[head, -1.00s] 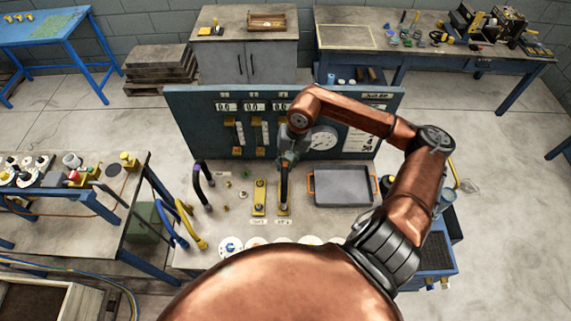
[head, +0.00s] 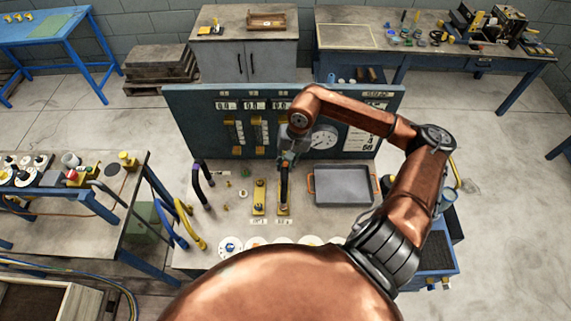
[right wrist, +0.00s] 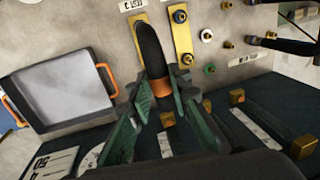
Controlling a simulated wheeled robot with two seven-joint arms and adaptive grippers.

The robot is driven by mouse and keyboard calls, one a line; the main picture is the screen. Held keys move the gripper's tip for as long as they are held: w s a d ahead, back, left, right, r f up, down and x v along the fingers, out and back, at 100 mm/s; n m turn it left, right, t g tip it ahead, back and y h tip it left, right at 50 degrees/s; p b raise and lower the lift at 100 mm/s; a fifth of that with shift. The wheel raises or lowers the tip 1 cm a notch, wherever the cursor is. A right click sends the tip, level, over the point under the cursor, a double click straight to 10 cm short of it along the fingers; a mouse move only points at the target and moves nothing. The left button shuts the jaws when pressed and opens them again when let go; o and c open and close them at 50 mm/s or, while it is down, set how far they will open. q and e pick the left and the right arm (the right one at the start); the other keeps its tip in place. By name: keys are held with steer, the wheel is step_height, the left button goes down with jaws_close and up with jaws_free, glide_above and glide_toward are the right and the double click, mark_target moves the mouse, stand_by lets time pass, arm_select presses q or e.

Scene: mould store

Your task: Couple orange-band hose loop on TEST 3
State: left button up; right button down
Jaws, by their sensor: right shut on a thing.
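My right gripper (head: 287,158) is above the right one of two brass plates on the bench. It is shut on the black hose loop (head: 284,182), which also shows in the right wrist view (right wrist: 150,50) with an orange band (right wrist: 176,86) at the fingers (right wrist: 165,100). The hose runs from the fingers to the right brass plate (head: 283,209); whether its end is seated there I cannot tell. The left brass plate (head: 259,198) is bare of hose. White labels lie in front of both plates, too small to read surely. My left gripper is not in view.
A grey tray with orange handles (head: 343,184) lies right of the hose. A gauge panel (head: 205,122) stands behind. Purple-banded black (head: 208,178), yellow (head: 190,226) and blue (head: 168,225) hoses are at the left. White round discs (head: 230,246) line the front edge.

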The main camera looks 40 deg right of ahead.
steer(key=shift+f+b, duration=0.25)
steer(key=shift+b, duration=0.15)
stand_by(0.9)
steer(key=shift+w, duration=0.15)
steer(key=shift+f+b, duration=0.15)
steer(key=shift+b, duration=0.4)
stand_by(0.3)
steer(key=c, duration=1.7)
jaws_free()
steer(key=shift+s+d, duration=0.15)
steer(key=shift+s, duration=0.1)
steer(key=shift+w, duration=0.1)
steer(key=r, duration=0.4)
steer(key=s+d+r, duration=0.1)
steer(key=r, duration=0.6)
steer(key=shift+s+d+r, duration=0.15)
steer(key=shift+d+r, duration=0.1)
steer(key=shift+r, duration=0.15)
